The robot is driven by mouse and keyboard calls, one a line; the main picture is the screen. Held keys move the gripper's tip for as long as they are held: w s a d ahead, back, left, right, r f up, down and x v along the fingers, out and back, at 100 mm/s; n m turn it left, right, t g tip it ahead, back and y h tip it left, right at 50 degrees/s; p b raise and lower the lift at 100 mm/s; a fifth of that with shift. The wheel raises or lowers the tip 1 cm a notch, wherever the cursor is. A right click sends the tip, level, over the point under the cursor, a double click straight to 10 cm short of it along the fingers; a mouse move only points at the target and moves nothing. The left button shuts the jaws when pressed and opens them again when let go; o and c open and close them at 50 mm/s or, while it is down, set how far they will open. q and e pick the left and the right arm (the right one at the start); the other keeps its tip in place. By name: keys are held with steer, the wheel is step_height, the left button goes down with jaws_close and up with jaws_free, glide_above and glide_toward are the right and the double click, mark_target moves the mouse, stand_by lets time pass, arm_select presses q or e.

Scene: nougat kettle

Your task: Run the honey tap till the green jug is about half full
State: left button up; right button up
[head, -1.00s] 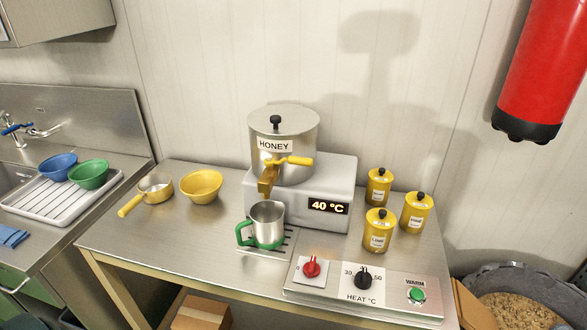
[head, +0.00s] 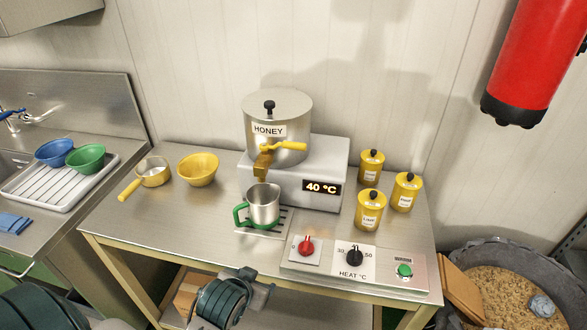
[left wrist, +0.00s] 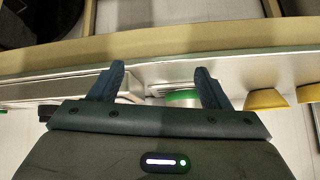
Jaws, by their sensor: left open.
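The honey kettle (head: 278,112) is a steel pot labelled HONEY on a grey heater. Its tap has a yellow lever (head: 289,146) lying to the right and a brass-coloured spout (head: 262,166) pointing down. The green jug (head: 265,206), steel with a green handle and base, stands upright below the spout. No honey stream shows, and I cannot tell the level inside. My left gripper (head: 258,281) is open and empty in front of the table's front edge, apart from the jug. Its two fingers (left wrist: 160,72) show spread in the left wrist view. My right gripper is not in view.
A panel with a red knob (head: 305,247), black heat knob (head: 354,256) and green button (head: 404,271) lies front right. Several yellow canisters (head: 371,209) stand behind it. The table's front left is clear.

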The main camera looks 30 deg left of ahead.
arm_select(q)
steer(key=w+r+n+t, duration=0.1)
steer(key=w+r+t, duration=0.3)
steer(key=w+r, duration=0.5)
steer(key=n+t+y, duration=0.2)
steer(key=t+y, duration=0.1)
steer(key=t, duration=0.2)
glide_toward(293, 145)
steer(key=shift+m, duration=0.3)
steer(key=p+x, duration=0.4)
steer(key=x, duration=0.5)
steer(key=shift+w+r, duration=0.1)
steer(key=shift+w, duration=0.2)
steer(key=shift+w+a+h, duration=0.2)
steer(key=shift+w+h, duration=0.2)
steer(key=shift+w, duration=0.2)
